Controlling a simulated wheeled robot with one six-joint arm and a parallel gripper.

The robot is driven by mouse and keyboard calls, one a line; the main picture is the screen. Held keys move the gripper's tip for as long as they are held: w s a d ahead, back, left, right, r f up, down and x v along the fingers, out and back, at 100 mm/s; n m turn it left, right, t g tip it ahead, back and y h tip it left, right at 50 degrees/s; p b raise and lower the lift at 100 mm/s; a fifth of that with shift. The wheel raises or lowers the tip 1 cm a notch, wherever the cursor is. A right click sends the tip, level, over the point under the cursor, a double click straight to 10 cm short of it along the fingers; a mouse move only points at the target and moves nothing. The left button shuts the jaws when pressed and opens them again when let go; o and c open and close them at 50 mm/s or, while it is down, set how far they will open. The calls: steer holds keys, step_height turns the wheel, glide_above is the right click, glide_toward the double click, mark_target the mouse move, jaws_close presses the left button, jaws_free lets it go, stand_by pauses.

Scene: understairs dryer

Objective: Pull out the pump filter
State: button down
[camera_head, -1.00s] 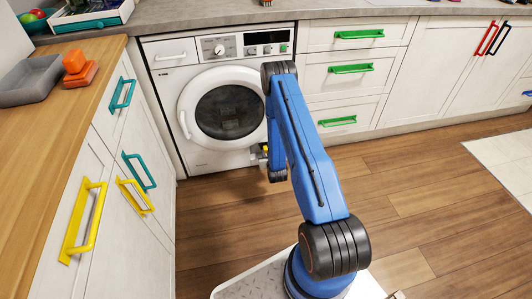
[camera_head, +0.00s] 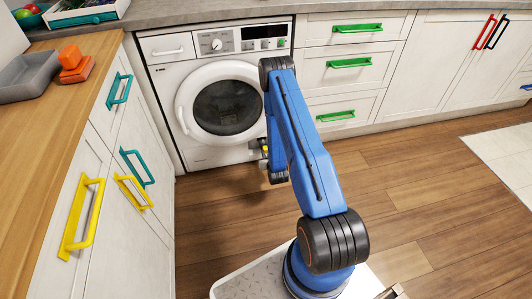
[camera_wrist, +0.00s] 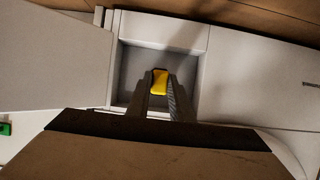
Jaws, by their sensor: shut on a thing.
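A yellow piece, which looks like the pump filter (camera_wrist: 160,85), is between the fingertips of my gripper (camera_wrist: 161,79) in the wrist view. My gripper is shut on it. Behind it is an open square grey recess (camera_wrist: 187,70) in the pale front of the machine. How far the filter sits in or out of the recess I cannot tell. In the head view my gripper (camera_head: 262,149) is low by the lower right front of the white dryer (camera_head: 217,152), partly hidden by my blue arm. The recess is hidden there.
White drawers with green handles (camera_head: 350,63) stand right of the dryer. Cabinets with teal and yellow handles (camera_head: 82,218) line the left, under a wooden counter (camera_head: 70,108) bearing a grey tray (camera_head: 28,78). The wooden floor (camera_head: 415,205) is clear on the right.

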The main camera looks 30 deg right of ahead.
steer(key=shift+s+a, duration=0.3)
steer(key=shift+s, duration=0.65)
steer(key=shift+s+a, duration=0.25)
steer(key=shift+s, duration=0.7)
steer(key=shift+s+a, duration=0.3)
steer(key=shift+s, duration=0.65)
